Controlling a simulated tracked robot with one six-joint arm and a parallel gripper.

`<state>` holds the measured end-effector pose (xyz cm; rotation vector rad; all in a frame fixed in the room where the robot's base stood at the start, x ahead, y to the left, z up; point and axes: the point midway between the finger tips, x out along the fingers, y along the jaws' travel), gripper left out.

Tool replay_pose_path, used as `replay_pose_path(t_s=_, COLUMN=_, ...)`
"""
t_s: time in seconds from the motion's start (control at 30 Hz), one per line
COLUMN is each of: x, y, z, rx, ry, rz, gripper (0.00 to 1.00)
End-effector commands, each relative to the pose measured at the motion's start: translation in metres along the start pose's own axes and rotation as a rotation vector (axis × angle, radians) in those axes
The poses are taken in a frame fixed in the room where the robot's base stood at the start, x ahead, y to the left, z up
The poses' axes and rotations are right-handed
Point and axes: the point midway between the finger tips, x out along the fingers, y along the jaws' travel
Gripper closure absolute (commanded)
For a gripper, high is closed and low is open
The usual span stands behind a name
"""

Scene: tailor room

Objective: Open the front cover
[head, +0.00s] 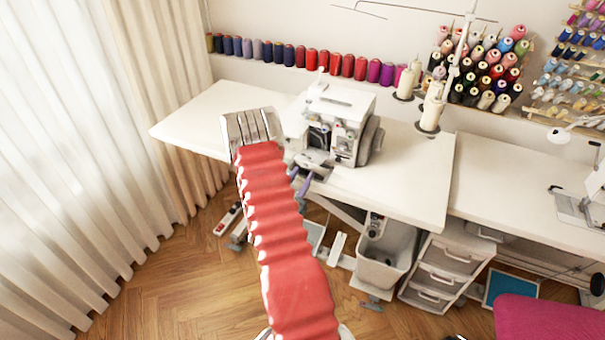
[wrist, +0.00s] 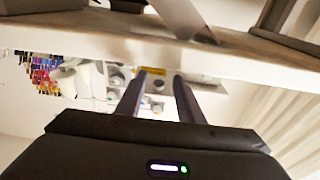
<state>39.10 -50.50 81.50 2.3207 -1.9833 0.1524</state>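The white sewing machine (head: 343,105) stands on the white table, its front facing my arm. Dark inner parts show at its front, and a light grey flap or plate (head: 314,162) sticks out low there; I cannot tell whether this is the front cover or how far it is open. My gripper (head: 299,179) is low in front of this plate, partly hidden by my red-sleeved arm. In the wrist view, its two dark fingers (wrist: 158,76) are apart with nothing seen held between them. Contact with the machine cannot be told.
The white table (head: 410,175) has free room right of the machine. Thread cones (head: 430,115) stand behind it on the right. A grey bin (head: 385,255) and a drawer unit (head: 445,265) stand below. A pink seat (head: 550,318) is at the lower right.

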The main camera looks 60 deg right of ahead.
Motion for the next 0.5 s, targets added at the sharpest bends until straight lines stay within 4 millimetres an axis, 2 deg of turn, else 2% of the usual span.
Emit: replay_pose_path(t_s=0.5, x=-0.019, y=0.000, z=0.020, rx=-0.001, ry=-0.003, rz=-0.001, gripper=0.66)
